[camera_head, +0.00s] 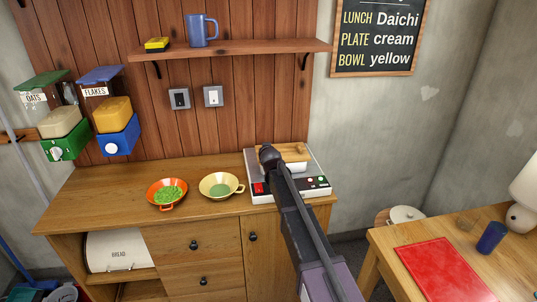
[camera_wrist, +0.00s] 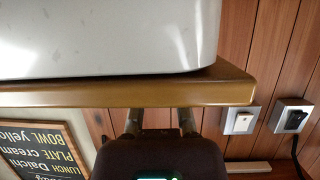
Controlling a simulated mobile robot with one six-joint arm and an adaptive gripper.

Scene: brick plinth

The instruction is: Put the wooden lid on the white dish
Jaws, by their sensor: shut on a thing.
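The wooden lid (camera_wrist: 80,96) is a flat brown slab seen edge-on in the upside-down wrist view. The white dish (camera_wrist: 110,35) is directly under it in the world, very close or touching; I cannot tell which. The lid reaches past the dish's rounded corner on one side. My gripper (camera_wrist: 160,119) is shut on the lid, with its two fingers against the lid's far side from the dish. In the head view the lid (camera_head: 297,148) and part of the dish (camera_head: 297,165) show beside my dark arm, which hides the gripper.
The dish stands on a grey-white device (camera_head: 320,185) with coloured buttons at the right of the wooden counter (camera_head: 110,185). An orange pan (camera_head: 167,205) and a yellow pan (camera_head: 220,196) lie to its left. A shelf (camera_head: 240,48) with a blue mug (camera_head: 202,30) hangs above.

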